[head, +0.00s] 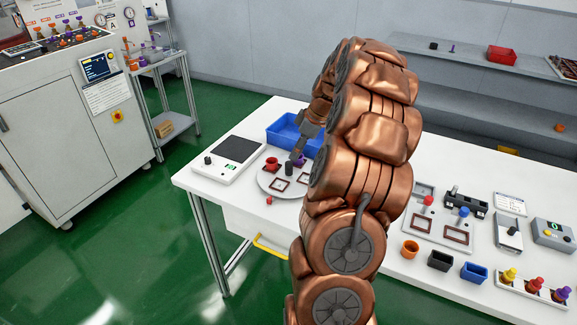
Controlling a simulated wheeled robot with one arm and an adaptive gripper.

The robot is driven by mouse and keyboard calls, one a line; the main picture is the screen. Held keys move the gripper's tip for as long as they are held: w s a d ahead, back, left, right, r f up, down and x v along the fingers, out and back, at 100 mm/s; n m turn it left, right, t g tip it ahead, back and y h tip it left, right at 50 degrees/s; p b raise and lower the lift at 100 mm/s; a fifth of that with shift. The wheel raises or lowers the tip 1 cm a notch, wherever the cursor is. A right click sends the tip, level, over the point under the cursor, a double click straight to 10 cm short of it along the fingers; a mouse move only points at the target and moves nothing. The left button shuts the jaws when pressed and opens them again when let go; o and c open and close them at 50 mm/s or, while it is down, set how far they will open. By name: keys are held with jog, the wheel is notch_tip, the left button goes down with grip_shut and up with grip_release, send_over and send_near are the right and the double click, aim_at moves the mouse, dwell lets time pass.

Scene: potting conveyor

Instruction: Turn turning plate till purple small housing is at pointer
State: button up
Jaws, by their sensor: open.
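The turning plate (265,183), a pale grey disc, lies on the white table, its right side hidden behind my arm. A purple small housing (300,161) is at the plate's far side, partly covered by my gripper. A red housing (272,164) stands to its left on the plate. Dark red square frames lie towards the plate's front. A small red piece (269,200) at the front edge looks like the pointer. My gripper (297,156) is open and points down at the purple housing; whether it touches it, I cannot tell.
A blue bin (286,130) stands behind the plate, and a scale-like device (235,157) to its left. Right of my arm are a fixture board (425,238), an orange ring (410,249), black and blue boxes, and a rack of coloured plugs (534,288).

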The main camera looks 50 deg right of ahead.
aim_at(290, 163)
jog(key=shift+w+a+f, duration=0.2)
jog(key=shift+f, duration=0.4)
jog(key=p+x, duration=0.2)
jog(key=x, duration=0.4)
jog(key=shift+w+f, duration=0.1)
jog(key=shift+f, duration=0.15)
grip_shut()
